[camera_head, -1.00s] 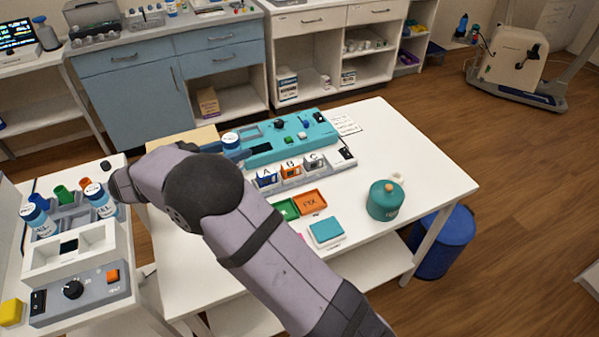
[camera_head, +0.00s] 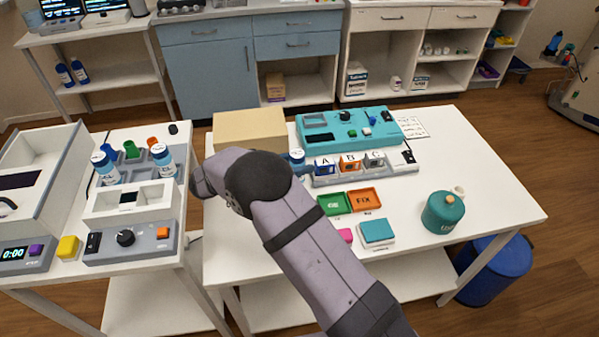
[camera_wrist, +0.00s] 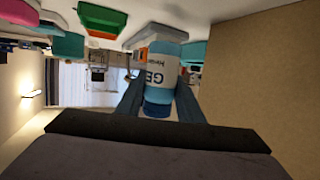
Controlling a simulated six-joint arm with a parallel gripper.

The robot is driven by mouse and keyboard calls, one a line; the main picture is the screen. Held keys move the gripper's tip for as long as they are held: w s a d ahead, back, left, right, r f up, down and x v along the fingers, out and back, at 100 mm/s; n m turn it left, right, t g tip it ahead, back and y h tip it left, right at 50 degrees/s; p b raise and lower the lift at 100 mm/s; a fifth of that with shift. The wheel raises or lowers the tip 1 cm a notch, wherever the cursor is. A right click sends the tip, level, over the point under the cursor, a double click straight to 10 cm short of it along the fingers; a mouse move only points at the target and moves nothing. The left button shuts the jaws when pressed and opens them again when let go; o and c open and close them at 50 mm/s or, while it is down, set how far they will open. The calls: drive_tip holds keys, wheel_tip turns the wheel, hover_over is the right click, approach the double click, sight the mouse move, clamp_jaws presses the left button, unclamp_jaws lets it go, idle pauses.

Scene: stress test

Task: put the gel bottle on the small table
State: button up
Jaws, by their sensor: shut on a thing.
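The gel bottle (camera_wrist: 158,66) is between the two blue fingers of my gripper (camera_wrist: 158,90) in the wrist view. It has a white label with dark letters and a blue end, and appears upside down there. In the head view only a small part of the bottle (camera_head: 297,155) shows past my arm, by the tan box and the A-B-C rack. My arm hides most of the gripper. The middle white table (camera_head: 480,170) lies under and around it. I cannot tell whether the bottle touches anything below.
A tan box (camera_head: 250,128), teal device (camera_head: 350,130), A-B-C rack (camera_head: 350,175), green tray (camera_head: 333,204), orange tray (camera_head: 365,200) and teal pot (camera_head: 443,212) occupy the middle table. Its right side is clear. Two similar bottles (camera_head: 104,168) stand on the left table.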

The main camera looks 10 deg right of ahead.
drive_tip(key=shift+f, duration=1.85)
drive_tip(key=shift+f, duration=0.2)
drive_tip(key=o, duration=1.1)
drive_tip(key=shift+r, duration=0.1)
